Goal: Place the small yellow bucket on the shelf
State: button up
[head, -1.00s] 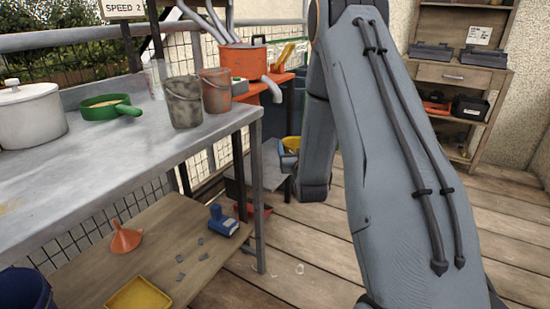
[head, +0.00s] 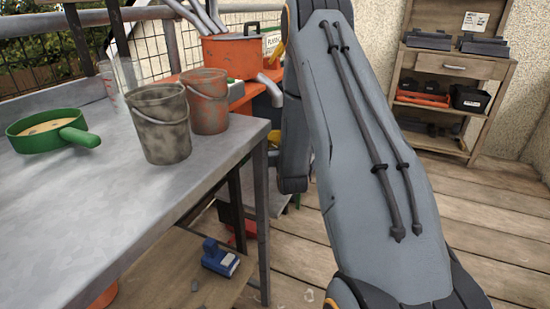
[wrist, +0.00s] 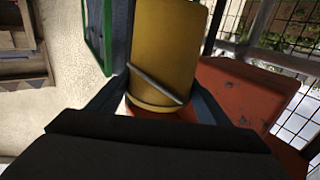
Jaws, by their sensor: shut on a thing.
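The small yellow bucket (wrist: 165,55) fills the middle of the wrist view, with its thin grey handle across it near my gripper. My gripper (wrist: 160,98) is shut on it, one finger on each side. The bucket looks tilted in this view. In the head view my arm hides both the gripper and the bucket. A wooden shelf unit (head: 452,68) with a drawer stands at the back right in the head view. Its shelves hold dark trays, a red-orange bin (head: 423,98) and a black box (head: 470,98).
A grey metal table (head: 60,215) stands at the left, holding a green pan (head: 45,128), a grey bucket (head: 160,125) and a rusty bucket (head: 207,100). An orange pot (head: 232,55) stands behind. Wooden floor (head: 480,225) is clear at right.

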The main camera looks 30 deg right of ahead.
jog(key=shift+f+b, duration=0.6)
jog(key=shift+f, duration=2)
jog(key=shift+f, duration=0.15)
jog(key=o, duration=1.4)
jog(key=shift+c, duration=0.2)
jog(key=shift+s+a, duration=0.1)
jog(key=shift+s, duration=0.15)
jog(key=p+v, duration=0.2)
jog(key=v, duration=0.9)
jog(key=shift+s+p, duration=0.3)
